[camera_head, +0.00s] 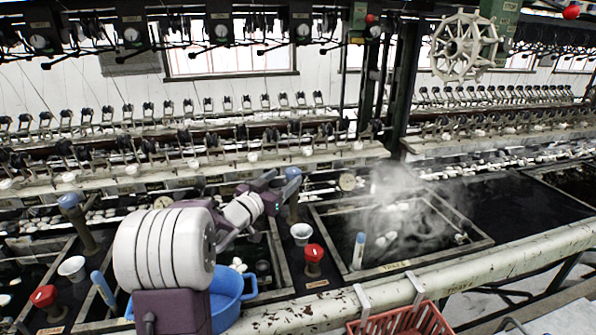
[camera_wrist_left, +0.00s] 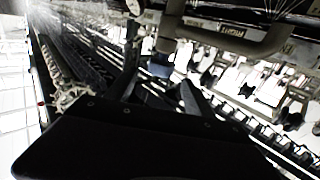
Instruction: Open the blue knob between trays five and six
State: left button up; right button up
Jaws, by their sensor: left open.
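The blue knob (camera_head: 292,173) tops a dark post behind the basin edge, left of the steaming tray (camera_head: 488,241). My left arm comes in from the lower left, and its gripper (camera_head: 280,184) is at the knob's left side. In the left wrist view the left gripper (camera_wrist_left: 160,88) is open, with its two dark fingers apart. The blue knob (camera_wrist_left: 160,69) shows between and just beyond the fingertips. I cannot tell whether either finger touches it. My right gripper is not in view.
A second blue knob (camera_head: 69,201) stands far left. Red knobs (camera_head: 314,253) (camera_head: 43,296), a white cup (camera_head: 301,232) and a blue basin (camera_head: 232,300) sit near the front. A pale rail (camera_head: 480,270) crosses the front, with a red basket (camera_head: 405,322) below.

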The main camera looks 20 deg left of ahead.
aim_at(297, 168)
pick_arm(q)
jog(key=w+p, duration=0.1)
jog(key=w, duration=0.2)
jog(key=w+p, duration=0.1)
jog(key=w, duration=0.1)
jog(key=w+d, duration=0.1)
jog(key=w, duration=0.2)
jog(key=shift+w+p, duration=0.35)
jog(key=shift+p, duration=0.05)
jog(key=c, duration=1.3)
grip_shut()
